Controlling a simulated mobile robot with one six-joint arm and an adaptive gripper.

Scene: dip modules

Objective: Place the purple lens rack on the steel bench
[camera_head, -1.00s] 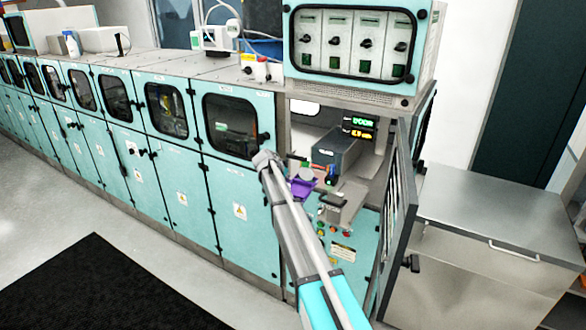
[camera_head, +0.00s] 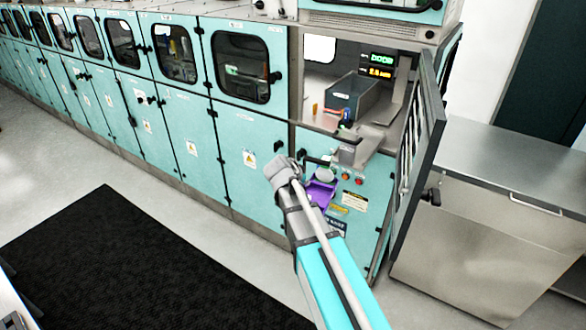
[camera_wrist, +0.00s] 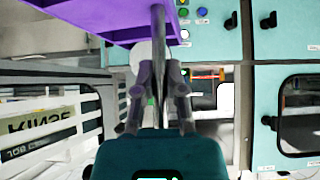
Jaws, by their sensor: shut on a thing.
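The purple lens rack (camera_head: 321,194) hangs in front of the open module's lower teal panel, partly hidden by my arm. In the wrist view the rack (camera_wrist: 85,14) fills the upper left as a purple slab. My gripper (camera_wrist: 158,60) is shut on the rack, its fingers closed around a thin grey upright piece beside the slab. In the head view the fingertips are hard to make out. The steel bench (camera_head: 520,165) stands at the right with a bare flat top. The rack is apart from it, with the open door between them.
The module's dark-framed door (camera_head: 420,155) stands open toward me. Inside the module is a grey tank (camera_head: 352,97) under lit displays (camera_head: 381,65). A row of teal cabinets (camera_head: 150,100) runs left. A black mat (camera_head: 130,265) lies on open floor.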

